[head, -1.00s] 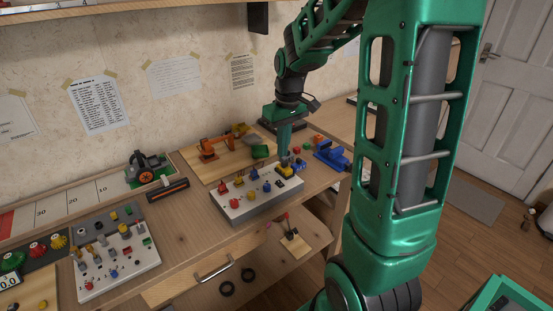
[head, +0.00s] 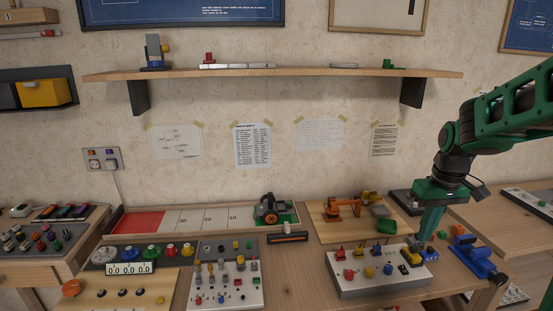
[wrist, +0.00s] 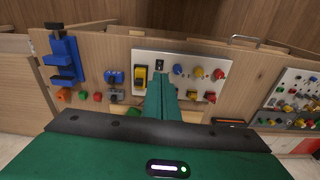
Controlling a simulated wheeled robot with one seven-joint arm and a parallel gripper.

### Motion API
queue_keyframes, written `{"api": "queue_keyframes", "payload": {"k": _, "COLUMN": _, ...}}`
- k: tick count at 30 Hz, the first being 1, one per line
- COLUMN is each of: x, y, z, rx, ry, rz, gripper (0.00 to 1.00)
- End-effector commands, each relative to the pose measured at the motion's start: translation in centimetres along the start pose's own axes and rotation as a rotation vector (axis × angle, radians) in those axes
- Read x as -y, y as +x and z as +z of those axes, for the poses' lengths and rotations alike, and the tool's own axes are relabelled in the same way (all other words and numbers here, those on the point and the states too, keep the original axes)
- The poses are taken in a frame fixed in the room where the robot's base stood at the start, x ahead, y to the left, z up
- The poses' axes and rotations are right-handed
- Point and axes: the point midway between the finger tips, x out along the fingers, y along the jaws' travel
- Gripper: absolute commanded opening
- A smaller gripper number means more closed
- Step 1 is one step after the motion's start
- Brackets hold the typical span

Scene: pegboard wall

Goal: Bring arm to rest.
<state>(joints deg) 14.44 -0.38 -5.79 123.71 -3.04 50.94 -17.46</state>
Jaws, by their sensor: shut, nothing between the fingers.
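My green arm comes in from the right in the head view, with my gripper (head: 424,238) pointing down at the right end of the workbench. The gripper is shut and empty. Its closed green fingers also show in the wrist view (wrist: 161,97). They are over a white switch panel (head: 372,283), close to a yellow rocker switch (head: 411,256) at the panel's right side. In the wrist view the yellow switch (wrist: 140,78) is just left of the fingers. I cannot tell whether the fingertips touch the panel.
A blue vise (head: 474,256) stands right of my gripper. A wooden board with an orange clamp (head: 345,207) lies behind the panel. Another control panel (head: 226,287) is to the left. A wall shelf (head: 280,73) with small items hangs above.

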Motion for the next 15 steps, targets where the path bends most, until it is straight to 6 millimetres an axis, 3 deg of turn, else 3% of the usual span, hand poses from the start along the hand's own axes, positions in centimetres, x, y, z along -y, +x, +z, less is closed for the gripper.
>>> {"api": "queue_keyframes", "payload": {"k": 7, "x": 0.1, "y": -2.1, "z": 9.6, "rx": 0.033, "ry": 0.211, "rz": 0.020, "gripper": 0.00}}
{"api": "queue_keyframes", "payload": {"k": 15, "x": 1.2, "y": -2.2, "z": 19.9, "rx": 0.075, "ry": 0.448, "rz": 0.021, "gripper": 0.00}}
